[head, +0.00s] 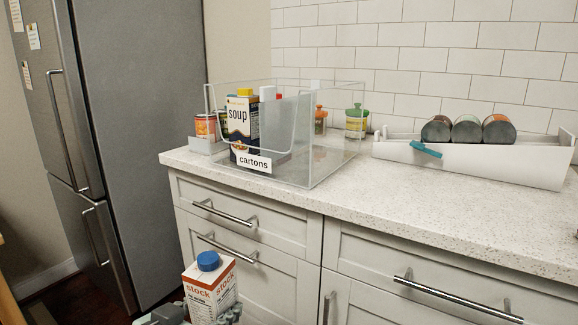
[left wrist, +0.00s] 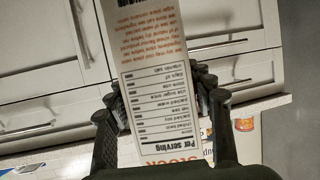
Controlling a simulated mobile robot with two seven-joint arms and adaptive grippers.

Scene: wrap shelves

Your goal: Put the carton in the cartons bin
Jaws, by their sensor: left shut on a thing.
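A stock carton (head: 211,286), white and red-brown with a blue cap, stands upright low in the head view, in front of the drawers and below the counter top. My left gripper (head: 205,312) is shut on it; the left wrist view shows the carton's printed side (left wrist: 160,95) between the fingers (left wrist: 165,125). The clear cartons bin (head: 315,170), with a "cartons" label, stands on the counter's left end. A soup carton (head: 241,120) with a yellow cap stands inside it. My right gripper is not in view.
Cans (head: 206,126) stand at the bin's left, and jars (head: 356,121) behind it. A white wrap rack (head: 470,160) holds several rolls at the right. The counter (head: 400,210) between is clear. A grey fridge (head: 120,120) stands at the left.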

